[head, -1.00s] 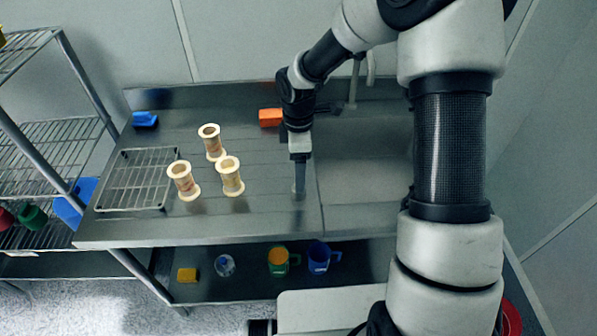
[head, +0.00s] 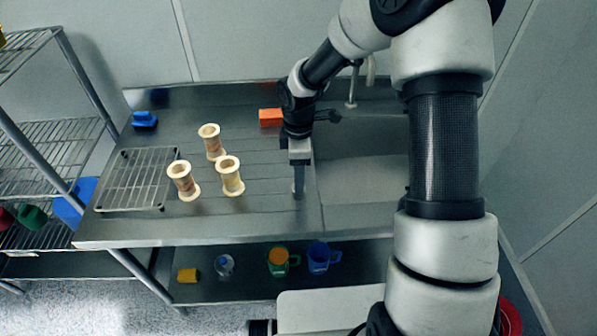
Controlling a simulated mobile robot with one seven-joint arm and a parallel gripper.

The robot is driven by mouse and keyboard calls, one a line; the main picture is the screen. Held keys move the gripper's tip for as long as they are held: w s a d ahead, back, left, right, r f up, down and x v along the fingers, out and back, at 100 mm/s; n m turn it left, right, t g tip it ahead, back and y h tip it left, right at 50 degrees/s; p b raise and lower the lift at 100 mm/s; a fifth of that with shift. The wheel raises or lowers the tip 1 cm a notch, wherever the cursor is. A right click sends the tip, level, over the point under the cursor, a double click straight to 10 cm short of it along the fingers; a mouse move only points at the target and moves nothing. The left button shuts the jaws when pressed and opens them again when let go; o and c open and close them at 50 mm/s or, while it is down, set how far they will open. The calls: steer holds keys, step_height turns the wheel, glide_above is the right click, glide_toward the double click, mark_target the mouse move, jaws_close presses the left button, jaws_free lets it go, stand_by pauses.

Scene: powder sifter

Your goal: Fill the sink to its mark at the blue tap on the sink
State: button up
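The sink (head: 365,175) is the sunken basin in the right part of the steel counter, partly hidden by my arm. A pale upright tap (head: 352,88) stands at its back edge, partly behind my arm. No blue on the tap shows, and I see neither a fill mark nor a water level. My gripper (head: 298,188) points down over the counter just left of the sink's left edge. Its fingers show as one narrow grey shape, so whether they are open or shut is unclear. Nothing shows in it.
Several things stand left of my gripper: cream spools (head: 229,178), a wire rack (head: 135,180) and a blue block (head: 145,121). An orange block (head: 270,117) is behind it.

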steer(key=m+b, duration=0.2)
steer(key=m, duration=0.1)
steer(key=shift+m, duration=0.4)
steer(key=m+b, duration=0.1)
steer(key=m, duration=0.3)
steer(key=shift+m+b, duration=0.3)
steer(key=shift+b, duration=0.1)
steer(key=m+b, duration=0.1)
steer(key=m, duration=0.2)
steer(key=shift+m, duration=0.3)
steer(key=shift+m+b, duration=0.5)
steer(key=shift+m, duration=1.3)
